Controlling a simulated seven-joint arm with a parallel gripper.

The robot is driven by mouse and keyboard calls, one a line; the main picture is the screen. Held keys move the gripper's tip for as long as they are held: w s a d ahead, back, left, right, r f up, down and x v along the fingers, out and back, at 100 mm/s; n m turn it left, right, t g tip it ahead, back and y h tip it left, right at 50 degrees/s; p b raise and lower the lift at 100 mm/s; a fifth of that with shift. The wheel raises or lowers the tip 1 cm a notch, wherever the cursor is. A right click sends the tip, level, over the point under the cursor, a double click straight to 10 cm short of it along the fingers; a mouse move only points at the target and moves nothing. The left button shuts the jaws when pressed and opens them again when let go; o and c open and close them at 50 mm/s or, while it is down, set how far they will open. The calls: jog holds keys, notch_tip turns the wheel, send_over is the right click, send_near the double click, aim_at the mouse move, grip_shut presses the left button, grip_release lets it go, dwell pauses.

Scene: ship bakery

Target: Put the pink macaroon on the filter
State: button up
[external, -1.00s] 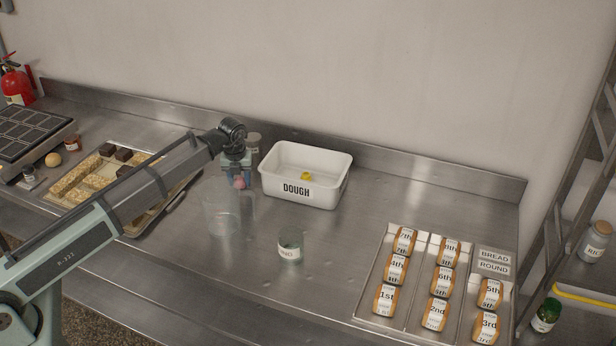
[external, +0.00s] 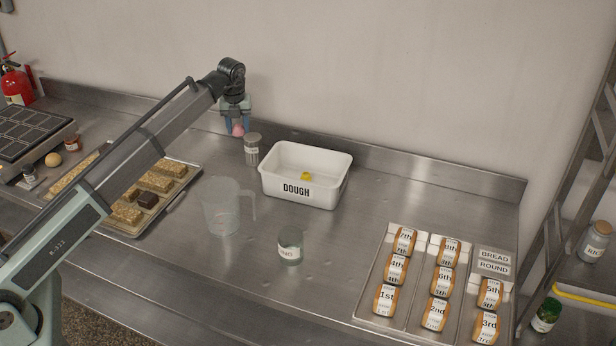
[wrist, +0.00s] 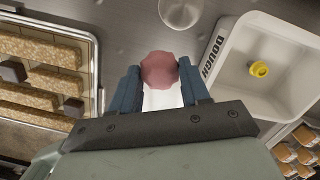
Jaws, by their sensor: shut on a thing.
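The pink macaroon (external: 238,130) is held between the fingers of my gripper (external: 237,126), raised above the back of the steel counter, left of a lidded jar (external: 252,150). In the wrist view, the macaroon (wrist: 159,70) sits between the two blue fingertips of my gripper (wrist: 160,80). A pale patch shows between the fingers below the macaroon; I cannot tell what it is. I cannot pick out the filter with certainty in either view.
A white DOUGH bin (external: 323,198) with a yellow piece stands right of the gripper. A clear jug (external: 221,210) and a labelled jar (external: 290,246) stand in front. A tray of bars (external: 186,204) lies left; a bread tray (external: 411,326) lies right.

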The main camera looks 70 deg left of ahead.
notch_tip(320, 180, up, 5)
send_over(252, 136)
jog(key=shift+n, duration=0.8)
jog(key=shift+d+f, duration=0.15)
jog(key=shift+f, duration=2.35)
jog(key=shift+d+f, duration=0.15)
jog(key=shift+f, duration=2.3)
jog(key=shift+f, duration=0.15)
jog(key=o, duration=0.8)
jog(key=shift+c, duration=0.2)
notch_tip(252, 136, up, 12)
jog(key=d, duration=0.1)
jog(key=shift+s+d, duration=0.15)
jog(key=shift+d, duration=0.1)
